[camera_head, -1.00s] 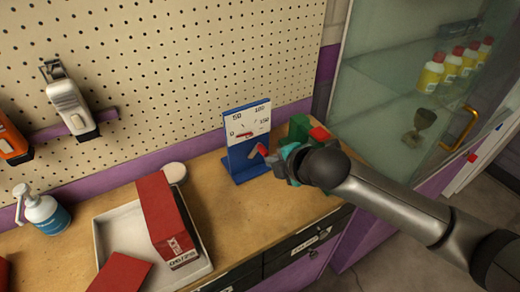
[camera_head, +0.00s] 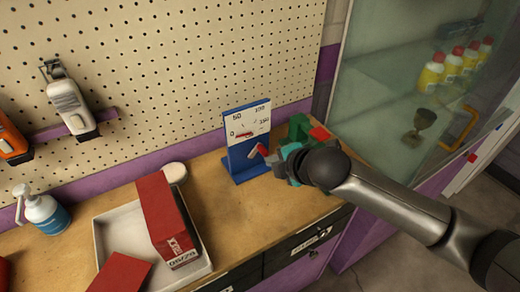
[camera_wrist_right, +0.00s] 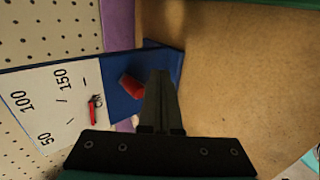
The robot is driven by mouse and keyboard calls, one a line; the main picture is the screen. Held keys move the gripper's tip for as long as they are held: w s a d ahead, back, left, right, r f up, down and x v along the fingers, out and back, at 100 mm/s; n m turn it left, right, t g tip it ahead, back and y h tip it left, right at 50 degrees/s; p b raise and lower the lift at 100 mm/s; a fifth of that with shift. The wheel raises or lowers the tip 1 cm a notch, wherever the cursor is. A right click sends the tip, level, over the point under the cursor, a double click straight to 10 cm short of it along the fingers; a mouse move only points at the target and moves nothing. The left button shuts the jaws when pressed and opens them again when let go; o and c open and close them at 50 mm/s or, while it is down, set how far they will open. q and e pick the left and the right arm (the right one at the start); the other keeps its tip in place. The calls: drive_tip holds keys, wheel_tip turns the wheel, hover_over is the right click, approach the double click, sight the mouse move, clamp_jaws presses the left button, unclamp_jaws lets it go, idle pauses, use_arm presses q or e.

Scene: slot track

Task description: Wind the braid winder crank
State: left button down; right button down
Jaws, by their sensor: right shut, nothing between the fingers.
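The braid winder is a blue upright stand (camera_head: 246,163) with a white dial (camera_head: 248,121) marked 0 to 150. Its red needle (camera_head: 244,134) lies low on the dial, near the 0 side. A small red crank handle (camera_head: 256,150) sticks out below the dial. My right gripper (camera_head: 268,160) is shut and empty, just right of the handle. In the right wrist view, the red handle (camera_wrist_right: 131,87) is beside the closed fingertips (camera_wrist_right: 160,76); I cannot tell whether they touch. My left gripper is not in view.
A green object (camera_head: 298,124) with a red part stands behind my right gripper. A white tray (camera_head: 103,238) with red boxes (camera_head: 166,213) is at front left. A round white lid (camera_head: 175,172) is near the wall. A glass cabinet (camera_head: 400,70) stands at right.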

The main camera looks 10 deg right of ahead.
drive_tip(key=shift+w+a, duration=0.1)
drive_tip(key=shift+w, duration=0.1)
idle(0.4)
drive_tip(key=shift+w+p, duration=0.25)
drive_tip(key=shift+p, duration=0.1)
drive_tip(key=shift+a+r, duration=0.1)
drive_tip(key=shift+r, duration=0.05)
drive_tip(key=shift+r, duration=0.1)
